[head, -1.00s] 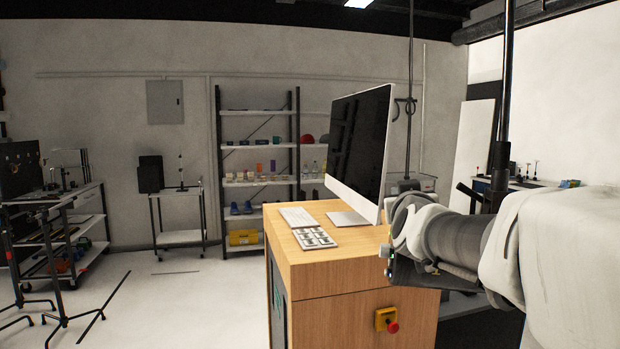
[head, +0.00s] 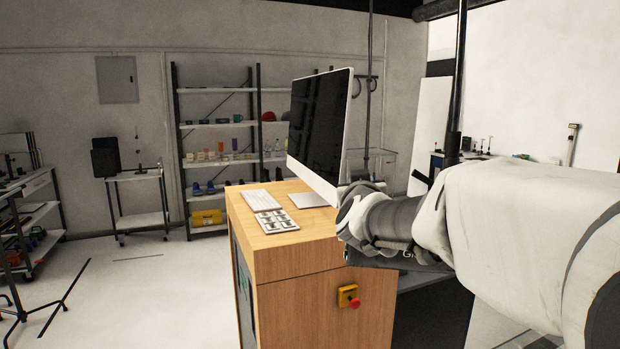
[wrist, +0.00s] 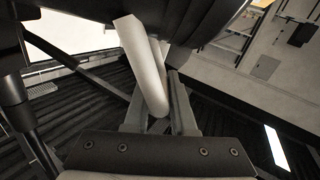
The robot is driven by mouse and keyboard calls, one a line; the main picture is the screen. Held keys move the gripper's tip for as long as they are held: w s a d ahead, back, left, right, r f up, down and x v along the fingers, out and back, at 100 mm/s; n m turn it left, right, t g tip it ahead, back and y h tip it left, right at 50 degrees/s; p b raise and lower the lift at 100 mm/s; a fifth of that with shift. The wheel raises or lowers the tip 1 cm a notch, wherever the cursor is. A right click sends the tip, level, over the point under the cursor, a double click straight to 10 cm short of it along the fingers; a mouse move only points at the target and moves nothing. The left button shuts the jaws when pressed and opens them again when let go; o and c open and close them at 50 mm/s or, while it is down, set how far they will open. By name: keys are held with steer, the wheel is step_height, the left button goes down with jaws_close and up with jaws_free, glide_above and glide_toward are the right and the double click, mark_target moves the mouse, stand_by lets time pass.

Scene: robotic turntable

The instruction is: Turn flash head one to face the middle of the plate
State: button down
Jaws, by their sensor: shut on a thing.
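In the wrist view my gripper (wrist: 157,98) is shut on a white, bent, rounded bar (wrist: 145,62), which passes between its two grey fingers. A large dark body (wrist: 90,10) fills the top of that view next to the bar. I take it to be flash head one with its handle, but only part shows and which way it faces cannot be told. In the head view my arm fills the right side, and my fingers and the bar are hidden. The plate cannot be made out for certain in either view.
A wooden desk (head: 300,295) with a monitor (head: 318,130), a keyboard (head: 262,200) and a yellow-and-red stop button (head: 348,297) stands close left of my arm. A shelf rack (head: 222,123) and a small trolley (head: 140,180) stand at the back wall.

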steer(key=shift+a+f, duration=0.1)
steer(key=shift+a, duration=0.1)
steer(key=shift+w+p, duration=0.3)
steer(key=shift+p, duration=0.35)
steer(key=shift+w+d+f+m+h+p, duration=0.1)
steer(key=shift+w+d+m+h+p, duration=0.2)
steer(key=shift+h, duration=0.2)
steer(key=shift+a, duration=0.1)
steer(key=c, duration=0.8)
jaws_free()
steer(key=shift+c, duration=0.2)
steer(key=shift+s, duration=0.1)
